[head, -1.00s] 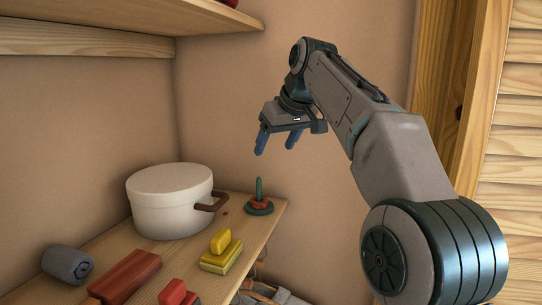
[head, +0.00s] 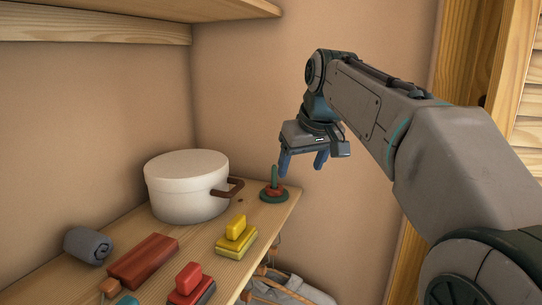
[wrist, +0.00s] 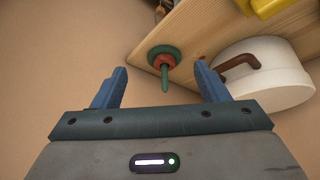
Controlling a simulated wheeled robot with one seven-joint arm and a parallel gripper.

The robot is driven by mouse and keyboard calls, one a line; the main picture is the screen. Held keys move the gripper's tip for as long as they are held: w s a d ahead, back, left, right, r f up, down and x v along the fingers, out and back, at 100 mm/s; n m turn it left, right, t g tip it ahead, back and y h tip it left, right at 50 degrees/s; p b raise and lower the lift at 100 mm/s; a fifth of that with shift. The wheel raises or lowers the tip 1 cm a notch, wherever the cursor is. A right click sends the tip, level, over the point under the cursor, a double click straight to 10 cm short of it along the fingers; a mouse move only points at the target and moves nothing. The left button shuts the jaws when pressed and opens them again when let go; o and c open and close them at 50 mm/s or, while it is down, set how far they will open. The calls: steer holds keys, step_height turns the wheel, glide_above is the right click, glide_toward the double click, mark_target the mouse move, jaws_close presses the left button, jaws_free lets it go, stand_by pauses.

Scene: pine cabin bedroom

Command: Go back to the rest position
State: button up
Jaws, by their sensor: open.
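My gripper (head: 303,163) is open and empty, with its blue fingers pointing down. In the head view it hangs above and to the right of the green and red ring peg (head: 274,190), which stands upright near the shelf's right end. In the wrist view my gripper (wrist: 165,90) has its two blue fingers spread wide, with nothing held between them. The ring peg (wrist: 163,62) shows beyond them, apart from both fingers.
On the wooden shelf (head: 222,208) stand a white pot (head: 187,186) with a brown handle, yellow blocks (head: 237,236), red blocks (head: 190,284), a red-brown block (head: 143,259) and a grey roll (head: 88,245). An upper shelf (head: 100,30) runs above. Hangers and grey cloth (head: 290,290) show below.

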steer(key=s+d+f+m+h, duration=0.1)
steer(key=s+d+f, duration=0.3)
steer(key=s+f, duration=0.8)
steer(key=s+d+f+m+g, duration=0.1)
steer(key=s+d+f+m, duration=0.2)
steer(key=s+f, duration=0.9)
steer(key=shift+d+h, duration=0.4)
steer(key=shift+d, duration=0.15)
